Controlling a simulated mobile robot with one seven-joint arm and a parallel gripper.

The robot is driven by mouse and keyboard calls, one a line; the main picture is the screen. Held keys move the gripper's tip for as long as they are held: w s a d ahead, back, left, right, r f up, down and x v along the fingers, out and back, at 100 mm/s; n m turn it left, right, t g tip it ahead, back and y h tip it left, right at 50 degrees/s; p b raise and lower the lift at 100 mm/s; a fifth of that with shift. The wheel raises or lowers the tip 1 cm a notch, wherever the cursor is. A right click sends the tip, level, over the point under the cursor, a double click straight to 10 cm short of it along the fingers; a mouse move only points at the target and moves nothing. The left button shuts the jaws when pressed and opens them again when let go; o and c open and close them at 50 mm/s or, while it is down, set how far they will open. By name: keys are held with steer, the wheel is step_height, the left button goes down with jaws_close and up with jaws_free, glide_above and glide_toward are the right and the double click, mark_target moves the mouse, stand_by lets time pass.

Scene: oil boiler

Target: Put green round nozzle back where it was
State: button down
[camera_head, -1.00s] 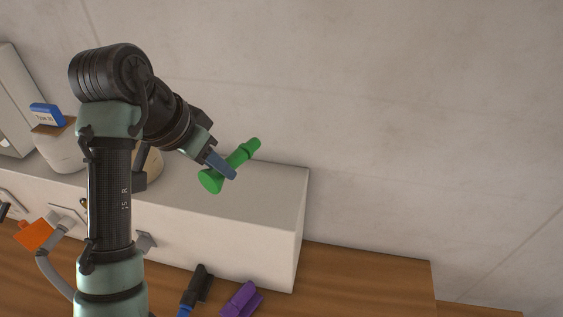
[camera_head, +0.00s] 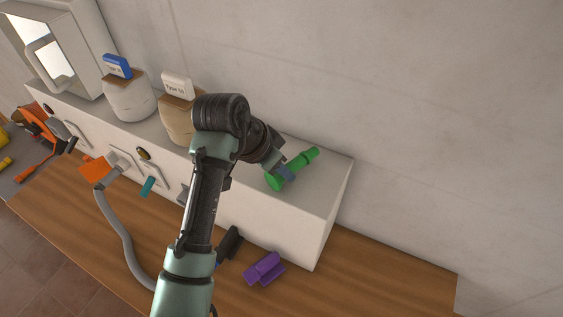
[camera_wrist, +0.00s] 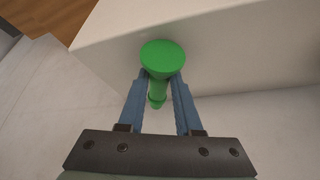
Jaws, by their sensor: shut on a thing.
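The green round nozzle (camera_head: 297,168) has a wide round end and a narrower stem. My gripper (camera_head: 284,173) is shut on it, above or at the right end of the white box's top; I cannot tell whether the nozzle touches the top. In the head view the nozzle is tilted, wide end at lower left and stem toward upper right. In the wrist view, the nozzle's round green face (camera_wrist: 162,57) lies just beyond the fingertips of my gripper (camera_wrist: 159,84), with its stem between the blue fingers.
The long white box (camera_head: 322,205) stands on a wooden counter (camera_head: 390,262). Two jars, one white (camera_head: 128,98) and one tan (camera_head: 178,118), stand on it. A purple piece (camera_head: 264,269) and a black tool (camera_head: 230,243) lie in front. The counter's right end is clear.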

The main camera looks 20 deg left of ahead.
steer(key=shift+f, duration=0.2)
steer(key=c, duration=0.6)
jaws_free()
steer(key=b+v, duration=0.2)
steer(key=v, duration=1)
steer(key=shift+r+b, duration=0.2)
steer(key=shift+b, duration=0.2)
